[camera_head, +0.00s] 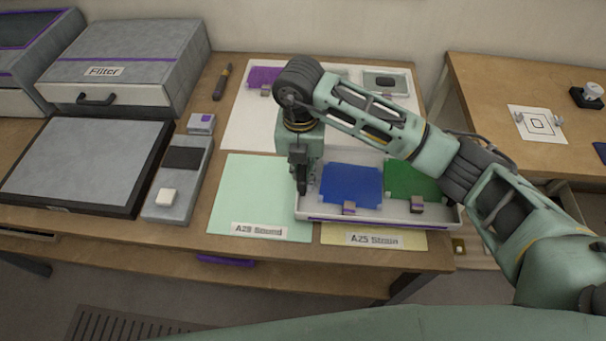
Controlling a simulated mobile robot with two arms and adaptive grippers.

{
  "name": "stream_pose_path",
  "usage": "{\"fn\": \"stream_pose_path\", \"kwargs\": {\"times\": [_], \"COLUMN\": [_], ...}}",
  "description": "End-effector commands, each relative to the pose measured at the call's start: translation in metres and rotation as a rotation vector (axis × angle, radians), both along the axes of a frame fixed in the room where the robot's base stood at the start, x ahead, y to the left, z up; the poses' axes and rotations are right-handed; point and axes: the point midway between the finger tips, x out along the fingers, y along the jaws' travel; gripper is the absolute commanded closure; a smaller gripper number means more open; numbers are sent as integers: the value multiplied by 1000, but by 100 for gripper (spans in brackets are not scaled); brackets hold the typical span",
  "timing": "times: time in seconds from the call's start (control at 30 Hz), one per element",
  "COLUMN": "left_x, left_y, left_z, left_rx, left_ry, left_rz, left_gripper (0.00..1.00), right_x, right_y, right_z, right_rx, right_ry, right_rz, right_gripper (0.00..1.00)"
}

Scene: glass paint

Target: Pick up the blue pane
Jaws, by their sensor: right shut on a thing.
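The blue pane (352,184) lies flat in the left half of a shallow white tray (378,217). A small grey-brown tab (349,208) sits at its front edge. A green pane (410,180) lies to its right in the same tray, partly under my right forearm. My right gripper (302,187) points down at the tray's left wall, left of the blue pane and apart from it. Its fingers look closed on the tray's left rim; the exact contact is hard to see. My left gripper is not in view.
A mint sheet labelled A29 (255,190) is left of the tray; a yellow A25 sheet (390,240) is partly under it. Behind, a white sheet (245,125) holds a purple pane (262,77) and a grey-green one (388,81). A filter box (130,60) stands back left.

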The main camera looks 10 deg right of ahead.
Motion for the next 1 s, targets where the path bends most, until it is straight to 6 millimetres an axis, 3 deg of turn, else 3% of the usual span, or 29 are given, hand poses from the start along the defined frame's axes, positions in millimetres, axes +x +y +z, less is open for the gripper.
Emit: {"fn": "stream_pose_path", "kwargs": {"times": [0.2, 0.6, 0.63, 0.8, 1.0], "left_x": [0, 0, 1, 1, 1], "left_y": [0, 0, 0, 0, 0], "left_z": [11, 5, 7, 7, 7], "left_rx": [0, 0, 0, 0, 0], "left_ry": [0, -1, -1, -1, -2], "left_rz": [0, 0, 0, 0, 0], "left_gripper": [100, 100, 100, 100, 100], "right_x": [-1, 0, -1, -1, -1], "right_y": [-1, -1, 0, -1, -1], "right_z": [-27, -34, -34, -33, -33], "right_rx": [-2, -3, -1, -1, -1], "right_ry": [3, 0, 0, 1, 1], "right_rz": [0, 1, 1, 0, 0], "right_gripper": [100, 100, 82, 67, 66]}}
